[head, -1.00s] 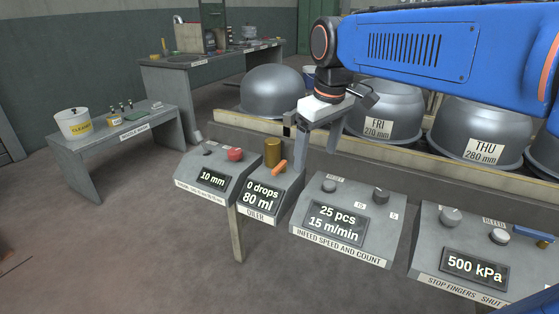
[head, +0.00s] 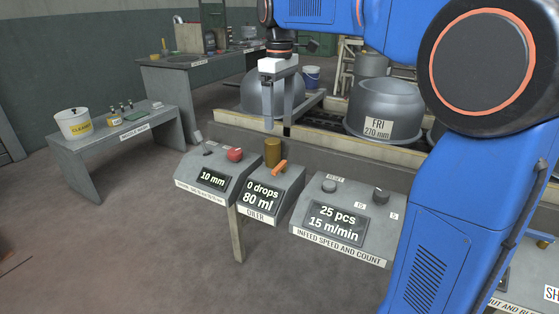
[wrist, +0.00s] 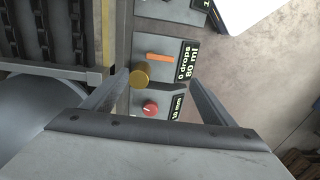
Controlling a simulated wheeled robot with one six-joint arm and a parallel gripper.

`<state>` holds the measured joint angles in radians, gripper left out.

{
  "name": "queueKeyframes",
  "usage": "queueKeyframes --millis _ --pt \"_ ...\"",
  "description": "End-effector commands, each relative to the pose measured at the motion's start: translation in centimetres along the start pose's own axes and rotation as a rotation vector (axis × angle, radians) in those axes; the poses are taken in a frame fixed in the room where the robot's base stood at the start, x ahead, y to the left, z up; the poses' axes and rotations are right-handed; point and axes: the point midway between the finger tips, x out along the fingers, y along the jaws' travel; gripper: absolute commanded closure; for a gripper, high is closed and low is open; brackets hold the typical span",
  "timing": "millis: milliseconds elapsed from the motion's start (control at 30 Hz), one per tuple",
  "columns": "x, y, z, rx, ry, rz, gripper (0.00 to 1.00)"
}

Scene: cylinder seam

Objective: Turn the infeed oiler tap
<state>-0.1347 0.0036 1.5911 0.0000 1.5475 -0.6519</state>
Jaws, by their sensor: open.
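The oiler box (head: 270,197) stands in the row of control boxes, its display reading 0 drops and 80 ml. On its top are an upright brass cylinder (head: 273,152) and an orange tap lever (head: 279,167). The lever also shows in the wrist view (wrist: 166,57), with the brass cylinder (wrist: 140,76) nearer the fingers. My gripper (head: 278,128) points down with its fingers apart and empty, above and behind the oiler. In the wrist view the fingers (wrist: 159,76) spread wide, with the oiler beyond them. No contact with the tap shows.
The infeed speed and count box (head: 336,222) stands right.

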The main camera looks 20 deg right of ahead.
Motion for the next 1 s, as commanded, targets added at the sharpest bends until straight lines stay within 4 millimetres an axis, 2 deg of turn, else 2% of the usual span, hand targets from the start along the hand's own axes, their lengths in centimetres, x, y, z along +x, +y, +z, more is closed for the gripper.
queueKeyframes --millis 700,1000 --pt "12.5 -0.1 0.1 0.001 -0.001 -0.001 0.21" --pt "15.3 0.0 0.1 0.001 -0.001 0.0 0.21"
